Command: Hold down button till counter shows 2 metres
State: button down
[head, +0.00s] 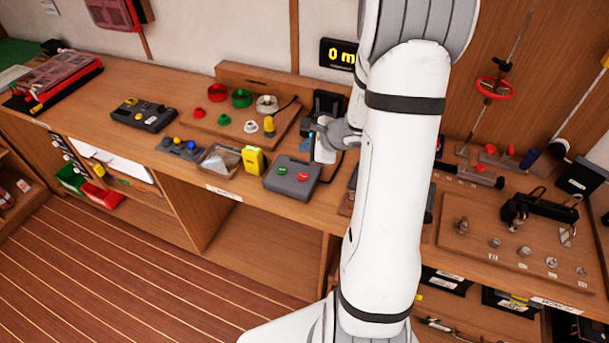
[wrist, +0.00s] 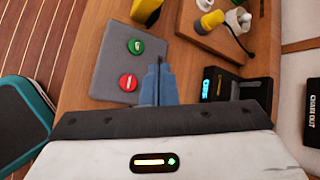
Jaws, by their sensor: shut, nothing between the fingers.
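A grey control box (head: 291,180) with a green button (head: 282,171) and a red button (head: 303,176) sits on the bench left of my arm. In the wrist view the box (wrist: 113,60) shows its green button (wrist: 136,47) and red button (wrist: 128,82). My gripper (wrist: 160,66) is shut and empty, its fingertips over the right edge of the box, beside the buttons and apart from them in the picture. Its height above the box is hard to tell. The counter display (head: 340,55) on the wall reads "0 m"; my arm covers its right end.
A yellow block (head: 253,161) and a small tray (head: 217,160) stand left of the box. A wooden board (head: 225,118) with coloured rings lies behind. A dark device with a lit display (wrist: 215,84) is right of my fingers.

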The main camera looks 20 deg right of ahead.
jog(key=b, duration=0.6)
send_over(300, 174)
jog(key=s+d, duration=0.1)
jog(key=s, duration=0.1)
notch_tip(300, 174, down, 8)
jog(key=shift+f+b, duration=0.4)
jog(key=shift+b, duration=0.25)
jog(key=shift+f, duration=0.15)
dwell(0.9)
jog(key=shift+f+b, duration=0.25)
jog(key=shift+b, duration=0.45)
jog(key=shift+s+f+b, duration=0.1)
jog(key=shift+f+b, duration=0.35)
jog(key=shift+b, duration=0.15)
dwell(3.7)
